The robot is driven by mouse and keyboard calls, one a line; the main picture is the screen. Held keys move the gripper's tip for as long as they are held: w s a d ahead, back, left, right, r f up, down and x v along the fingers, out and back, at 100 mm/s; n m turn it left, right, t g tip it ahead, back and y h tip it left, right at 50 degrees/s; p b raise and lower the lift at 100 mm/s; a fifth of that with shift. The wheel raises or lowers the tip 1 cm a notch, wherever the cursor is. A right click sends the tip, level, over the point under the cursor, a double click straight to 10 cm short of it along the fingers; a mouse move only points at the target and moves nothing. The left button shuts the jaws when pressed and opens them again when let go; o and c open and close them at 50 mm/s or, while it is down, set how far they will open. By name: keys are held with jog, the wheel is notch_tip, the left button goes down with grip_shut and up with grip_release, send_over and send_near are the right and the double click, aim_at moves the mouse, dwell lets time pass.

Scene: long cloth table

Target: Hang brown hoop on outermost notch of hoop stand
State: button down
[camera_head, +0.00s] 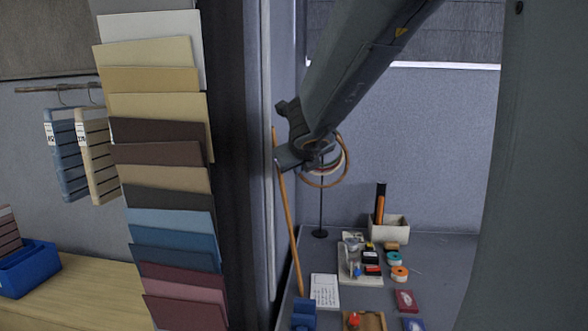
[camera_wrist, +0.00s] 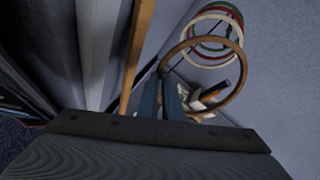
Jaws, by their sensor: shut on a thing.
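The brown hoop (camera_wrist: 244,78) is held at its left edge in my gripper (camera_wrist: 161,82), which is shut on it. In the head view the hoop's lower arc (camera_head: 323,186) hangs below my gripper (camera_head: 299,158). The hoop stand (camera_head: 321,212) is a thin dark pole on a round base; my arm hides much of its top. White, green and red hoops (camera_wrist: 240,30) hang close together beyond the brown hoop in the wrist view. The brown hoop overlaps them in the picture; I cannot tell whether it touches the stand. The outermost notch is not clearly visible.
A wooden stick (camera_head: 287,215) leans upright left of the stand, near my gripper. The table (camera_head: 440,262) holds a pale box (camera_head: 390,230) with dark and orange items, and several small goods in front. A tall panel of coloured sample cards (camera_head: 160,180) stands at left.

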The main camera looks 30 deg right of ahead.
jog(key=w+d+f, duration=0.1)
jog(key=w+d, duration=0.3)
jog(key=w, duration=0.3)
jog(key=shift+d+f+b, duration=0.25)
jog(key=shift+d+b, duration=0.1)
jog(key=shift+b, duration=0.1)
dwell(0.6)
dwell(0.6)
jog(key=c, duration=1.9)
grip_release()
jog(key=shift+o, duration=0.2)
jog(key=p+v, duration=0.3)
jog(key=v, duration=0.5)
jog(key=shift+f, duration=0.1)
